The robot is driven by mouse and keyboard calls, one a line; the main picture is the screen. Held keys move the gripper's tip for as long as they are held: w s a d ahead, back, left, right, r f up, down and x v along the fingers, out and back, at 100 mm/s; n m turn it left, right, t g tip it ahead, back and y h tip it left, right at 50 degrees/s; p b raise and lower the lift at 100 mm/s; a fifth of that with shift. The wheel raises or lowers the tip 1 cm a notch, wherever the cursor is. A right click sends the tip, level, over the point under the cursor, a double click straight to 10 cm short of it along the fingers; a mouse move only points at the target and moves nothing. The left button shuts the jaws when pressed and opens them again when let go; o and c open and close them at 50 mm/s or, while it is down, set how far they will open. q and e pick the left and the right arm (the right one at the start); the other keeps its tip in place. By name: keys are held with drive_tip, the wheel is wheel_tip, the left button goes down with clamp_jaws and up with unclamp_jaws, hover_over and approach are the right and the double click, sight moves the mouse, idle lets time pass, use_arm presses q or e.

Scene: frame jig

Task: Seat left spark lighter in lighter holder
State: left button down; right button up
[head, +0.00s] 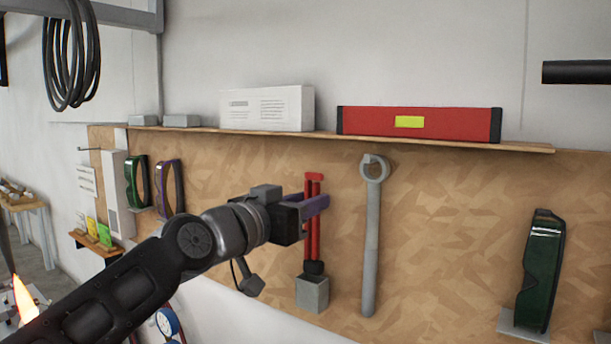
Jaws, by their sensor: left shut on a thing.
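The red spark lighter (312,237) is upright in front of the pegboard-like wooden panel, its dark cup end pointing down. My left gripper (316,204) is shut on its red handles, with the purple fingers across them. The grey lighter holder (312,293), a small box on the panel, is directly below the lighter. The dark end is at the holder's top opening; I cannot tell whether it is inside or just above it. My right gripper is not in view.
A grey wrench (371,235) hangs close to the right of the lighter. Green goggles (541,270) sit on a bracket farther right. A shelf (440,144) above holds a red level (418,122) and a white box (267,108). More eyewear (170,186) hangs at left.

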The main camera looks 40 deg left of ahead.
use_arm(q)
drive_tip(key=shift+s+r, duration=0.15)
idle(0.4)
drive_tip(key=shift+f+b, duration=2.4)
drive_tip(key=shift+f, duration=0.3)
drive_tip(key=shift+f+b, duration=0.7)
drive_tip(key=shift+b, duration=0.2)
drive_tip(key=c, duration=1.1)
unclamp_jaws()
